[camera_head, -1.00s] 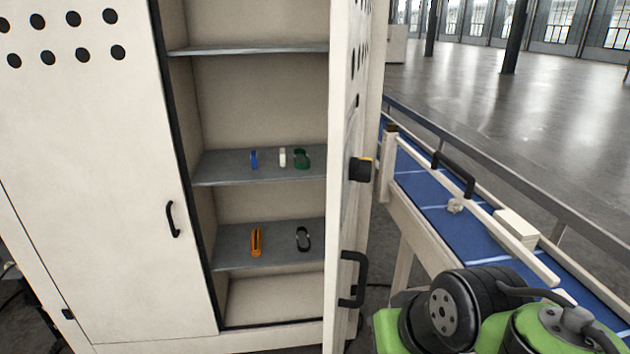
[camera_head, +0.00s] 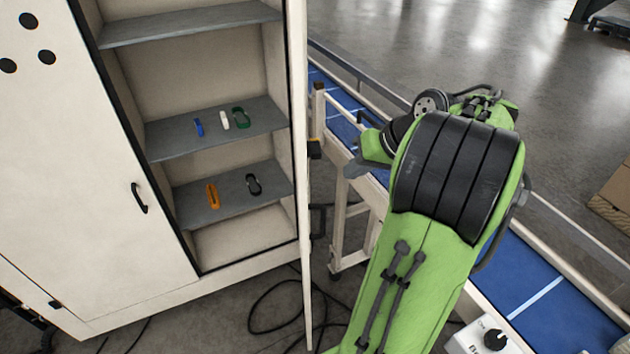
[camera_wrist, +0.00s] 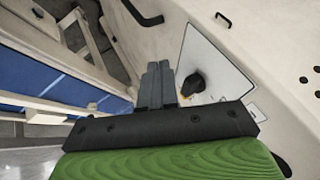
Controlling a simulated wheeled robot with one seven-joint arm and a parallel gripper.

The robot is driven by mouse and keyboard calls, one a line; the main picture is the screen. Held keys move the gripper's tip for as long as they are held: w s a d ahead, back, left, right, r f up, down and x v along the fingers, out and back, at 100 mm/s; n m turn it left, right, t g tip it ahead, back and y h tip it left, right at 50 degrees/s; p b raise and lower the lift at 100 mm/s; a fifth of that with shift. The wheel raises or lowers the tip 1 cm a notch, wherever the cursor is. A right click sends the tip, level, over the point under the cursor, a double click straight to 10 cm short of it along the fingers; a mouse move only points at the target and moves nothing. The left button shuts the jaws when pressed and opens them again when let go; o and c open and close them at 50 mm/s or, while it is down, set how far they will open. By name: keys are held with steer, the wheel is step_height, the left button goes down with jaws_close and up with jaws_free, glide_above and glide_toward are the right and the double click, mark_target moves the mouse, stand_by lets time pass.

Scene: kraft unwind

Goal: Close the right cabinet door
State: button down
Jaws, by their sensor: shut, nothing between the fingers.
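The right cabinet door (camera_head: 297,110) stands open, swung outward and seen nearly edge-on in the head view. Its black handle (camera_head: 318,221) and a dark knob (camera_head: 314,149) are on its outer side. In the wrist view, the door's outer face holds a pale panel (camera_wrist: 222,72) with the black knob (camera_wrist: 193,84); a black handle (camera_wrist: 142,12) is near the top. My gripper (camera_head: 352,168) is shut and empty, to the right of the door on its outer side. Its closed fingers (camera_wrist: 157,75) point toward the door face. Contact cannot be told.
The left cabinet door (camera_head: 90,190) is closed. Shelves (camera_head: 165,148) inside hold several small items. A blue conveyor (camera_head: 540,285) with rails runs at the right, close to my arm. Black cables (camera_head: 265,305) lie on the floor below the door.

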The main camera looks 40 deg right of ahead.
steer(key=w+a+f, duration=0.4)
steer(key=w, duration=0.1)
steer(key=shift+w+a+f+b, duration=0.25)
steer(key=shift+w+f+b, duration=0.1)
